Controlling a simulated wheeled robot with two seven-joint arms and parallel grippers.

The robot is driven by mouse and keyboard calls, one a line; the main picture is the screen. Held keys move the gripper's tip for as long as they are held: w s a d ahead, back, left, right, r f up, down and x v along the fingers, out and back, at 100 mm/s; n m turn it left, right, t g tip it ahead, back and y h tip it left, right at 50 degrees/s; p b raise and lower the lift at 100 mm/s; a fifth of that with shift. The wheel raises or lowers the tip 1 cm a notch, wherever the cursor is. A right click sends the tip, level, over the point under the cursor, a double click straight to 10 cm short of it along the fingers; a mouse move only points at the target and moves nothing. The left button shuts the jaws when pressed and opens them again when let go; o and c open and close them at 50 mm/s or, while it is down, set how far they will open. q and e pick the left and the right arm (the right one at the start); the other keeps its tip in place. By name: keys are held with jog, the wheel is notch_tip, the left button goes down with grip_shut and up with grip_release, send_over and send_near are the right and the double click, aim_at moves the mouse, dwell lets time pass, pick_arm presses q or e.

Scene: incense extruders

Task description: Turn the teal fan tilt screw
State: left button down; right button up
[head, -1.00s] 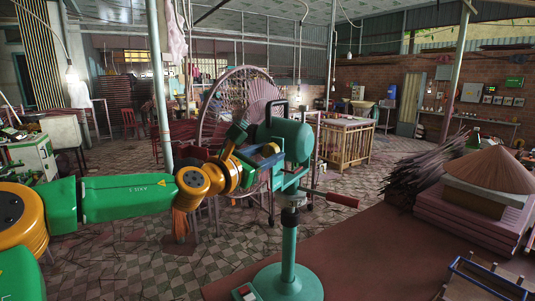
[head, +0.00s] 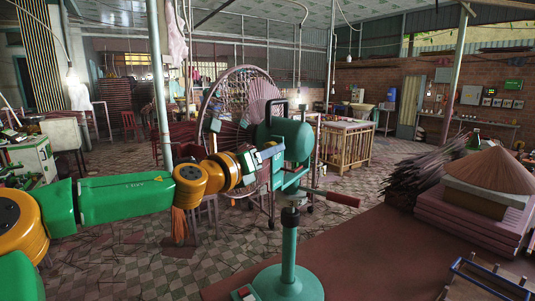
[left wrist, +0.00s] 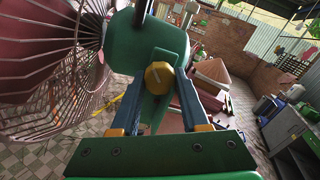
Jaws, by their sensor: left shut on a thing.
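The teal fan (head: 292,141) stands on a teal pole and round base on the red-brown table, with its wire cage facing left. My left gripper (head: 272,151) reaches in from the left at the fan's tilt joint, below the motor housing. In the left wrist view, its two blue fingers close in on a yellow knob (left wrist: 158,77), which looks like the tilt screw. The gripper is shut on it; the exact contact is partly hidden. The fan body also shows in the left wrist view (left wrist: 150,38). My right gripper is not in view.
A red-handled rod (head: 340,199) sticks out right from the fan's neck. Incense sticks (head: 428,172), a conical hat (head: 490,168) on stacked boards and a small rack (head: 488,277) are at the right.

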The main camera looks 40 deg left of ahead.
pick_arm(q)
jog(key=n, duration=1.1)
jog(key=shift+r, duration=0.1)
dwell(0.5)
jog(key=shift+c, duration=2)
grip_release()
jog(key=shift+s, duration=0.15)
jog(key=s+b, duration=0.1)
jog(key=s, duration=0.6)
jog(key=shift+b, duration=0.4)
